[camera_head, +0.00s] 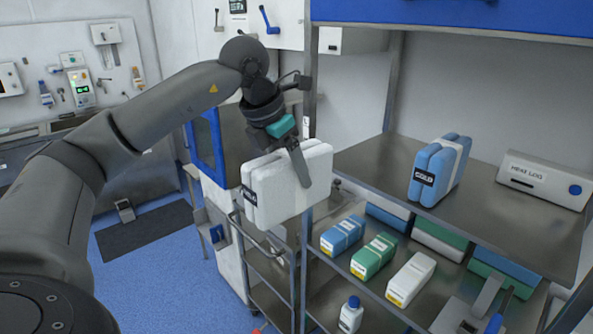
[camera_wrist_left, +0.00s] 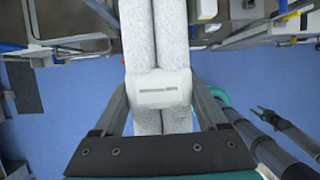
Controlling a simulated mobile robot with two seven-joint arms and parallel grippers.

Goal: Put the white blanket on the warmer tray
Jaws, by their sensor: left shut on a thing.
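The white blanket (camera_head: 285,183) is a folded bundle with a pale band and a dark label on its end. My left gripper (camera_head: 303,167) is shut on it and holds it in the air, left of the metal shelving. In the left wrist view the white blanket (camera_wrist_left: 160,90) lies between the two fingers, its band facing the camera. I cannot tell which surface is the warmer tray.
A blue bundle (camera_head: 440,170) stands on the upper metal shelf (camera_head: 500,222), with a "HEAT LOG" box (camera_head: 545,180) to its right. Blue, green and white packs (camera_head: 372,257) and a bottle (camera_head: 351,315) are lower down. A shelf post (camera_head: 308,120) stands close to the blanket. The upper shelf's left part is clear.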

